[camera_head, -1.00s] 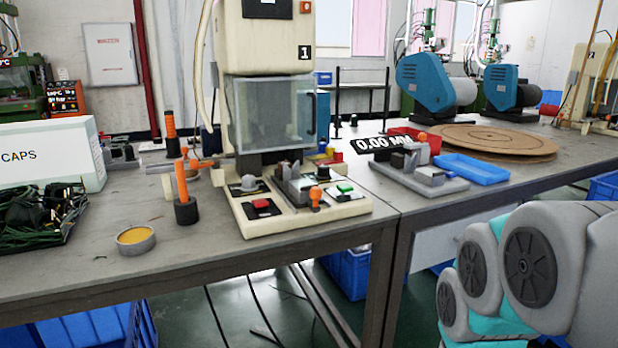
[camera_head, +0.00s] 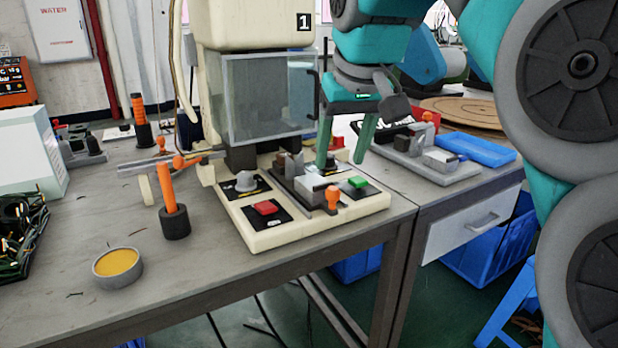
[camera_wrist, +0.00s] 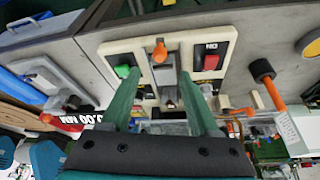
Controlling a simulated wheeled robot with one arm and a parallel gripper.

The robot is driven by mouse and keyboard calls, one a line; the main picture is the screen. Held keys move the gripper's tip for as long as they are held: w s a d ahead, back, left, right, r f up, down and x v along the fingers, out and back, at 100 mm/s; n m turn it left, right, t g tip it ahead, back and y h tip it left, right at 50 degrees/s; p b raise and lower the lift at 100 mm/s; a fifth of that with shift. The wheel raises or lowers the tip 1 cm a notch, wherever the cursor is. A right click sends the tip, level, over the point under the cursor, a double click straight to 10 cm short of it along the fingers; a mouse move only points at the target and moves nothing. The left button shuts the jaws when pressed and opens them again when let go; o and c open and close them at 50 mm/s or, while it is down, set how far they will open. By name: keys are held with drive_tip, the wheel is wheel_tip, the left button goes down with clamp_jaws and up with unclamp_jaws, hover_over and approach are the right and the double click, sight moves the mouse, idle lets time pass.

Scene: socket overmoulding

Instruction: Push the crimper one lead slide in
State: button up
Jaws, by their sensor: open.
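Crimper one (camera_head: 262,95) is the cream machine marked 1, with a clear guard over its cream base. On the base, the lead slide (camera_head: 310,188) is a grey metal block on a rail, with an orange knob (camera_head: 333,197) at the front edge. The knob also shows in the wrist view (camera_wrist: 160,52), at the near end of the rail. My gripper (camera_head: 343,148) is open and empty, its green fingers pointing down over the rear right of the base. In the wrist view my gripper (camera_wrist: 161,85) has its fingers spread either side of the slide's line. Contact cannot be told.
A red button (camera_head: 265,208) and a green button (camera_head: 357,182) flank the slide. The clear guard stands close behind my fingers. A similar grey fixture (camera_head: 430,160) and a blue tray (camera_head: 475,148) lie right. An orange-handled tool (camera_head: 168,190) stands left.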

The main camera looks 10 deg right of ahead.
sight(333, 188)
drive_tip(key=shift+x, duration=3.75)
drive_tip(key=shift+s, duration=0.1)
drive_tip(key=shift+c, duration=0.2)
clamp_jaws()
